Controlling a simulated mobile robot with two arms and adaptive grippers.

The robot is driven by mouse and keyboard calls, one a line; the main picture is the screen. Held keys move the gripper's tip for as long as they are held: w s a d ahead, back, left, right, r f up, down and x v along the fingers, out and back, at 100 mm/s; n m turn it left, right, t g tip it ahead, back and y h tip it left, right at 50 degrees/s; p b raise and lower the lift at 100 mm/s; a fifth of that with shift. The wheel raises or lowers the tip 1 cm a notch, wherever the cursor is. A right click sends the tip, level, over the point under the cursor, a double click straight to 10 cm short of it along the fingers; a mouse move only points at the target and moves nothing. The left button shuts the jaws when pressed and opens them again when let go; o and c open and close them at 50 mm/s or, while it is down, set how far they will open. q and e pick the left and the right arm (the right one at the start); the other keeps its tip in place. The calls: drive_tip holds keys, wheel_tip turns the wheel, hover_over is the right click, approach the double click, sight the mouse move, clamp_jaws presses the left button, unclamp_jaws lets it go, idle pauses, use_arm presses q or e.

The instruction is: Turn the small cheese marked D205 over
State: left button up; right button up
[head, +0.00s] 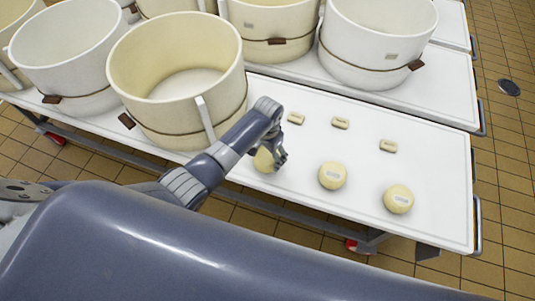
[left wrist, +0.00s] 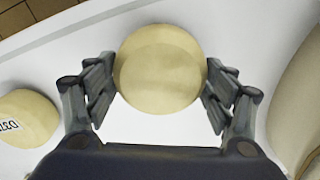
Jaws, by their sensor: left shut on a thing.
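A small round pale yellow cheese (head: 263,161) is at my left gripper (head: 277,154), near the front edge of the white table (head: 440,215). In the left wrist view the gripper's two fingers are shut on the sides of this cheese (left wrist: 160,68). Its visible face is plain, with no mark showing. Two more small cheeses, a middle one (head: 333,175) and a right one (head: 398,199), lie on the table with pale labels up, too small to read. A neighbouring cheese (left wrist: 27,118) in the left wrist view has a partly legible label beginning with D. My right gripper is out of view.
Three small pale tags (head: 295,118) (head: 340,122) (head: 388,145) lie behind the cheeses. A large cream tub (head: 180,110) stands close to my left arm. More tubs (head: 375,45) stand behind. The table's right end is clear.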

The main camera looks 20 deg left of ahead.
use_arm(q)
drive_tip(key=shift+f+b, duration=0.45)
drive_tip(key=shift+f, duration=0.2)
idle(0.8)
drive_tip(key=o, duration=1.6)
